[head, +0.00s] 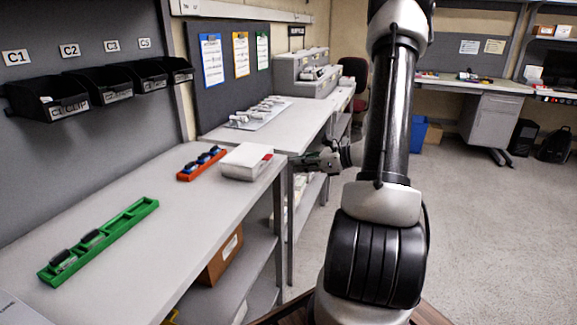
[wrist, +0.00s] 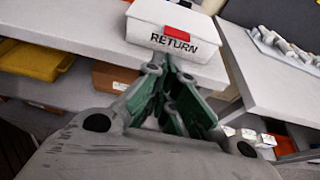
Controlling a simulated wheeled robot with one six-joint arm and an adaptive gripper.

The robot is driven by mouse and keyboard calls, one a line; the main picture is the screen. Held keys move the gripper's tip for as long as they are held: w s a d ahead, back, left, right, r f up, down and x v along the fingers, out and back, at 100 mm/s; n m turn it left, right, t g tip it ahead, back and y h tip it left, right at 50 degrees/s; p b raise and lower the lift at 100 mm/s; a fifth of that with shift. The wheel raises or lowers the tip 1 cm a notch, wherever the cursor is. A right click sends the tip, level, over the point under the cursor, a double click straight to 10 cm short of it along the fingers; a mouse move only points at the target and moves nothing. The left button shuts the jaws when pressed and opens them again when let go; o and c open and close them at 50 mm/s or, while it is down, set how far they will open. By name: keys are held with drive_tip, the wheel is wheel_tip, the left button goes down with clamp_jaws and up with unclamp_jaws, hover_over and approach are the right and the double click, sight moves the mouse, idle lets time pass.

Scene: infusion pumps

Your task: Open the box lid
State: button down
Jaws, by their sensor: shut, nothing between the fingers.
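The white box (head: 245,162) sits near the right edge of the near table, its lid closed. In the wrist view the box (wrist: 178,32) shows the word RETURN on its front, with a red tab (wrist: 177,31) on the front above the lettering. My gripper (head: 306,160) is just right of the box in the head view, beyond the table's edge. In the wrist view my gripper (wrist: 172,72) points at the box's front; the fingers look empty. I cannot tell whether the fingertips touch the box.
A green tray (head: 120,228) and an orange tray (head: 190,172) hold dark devices on the table (head: 150,185). A second table (head: 300,118) with a grey machine (head: 300,75) stands behind. Shelves below hold a yellow bin (wrist: 32,60) and cardboard boxes.

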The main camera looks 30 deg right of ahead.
drive_tip(key=x, duration=0.8)
drive_tip(key=shift+f, duration=0.1)
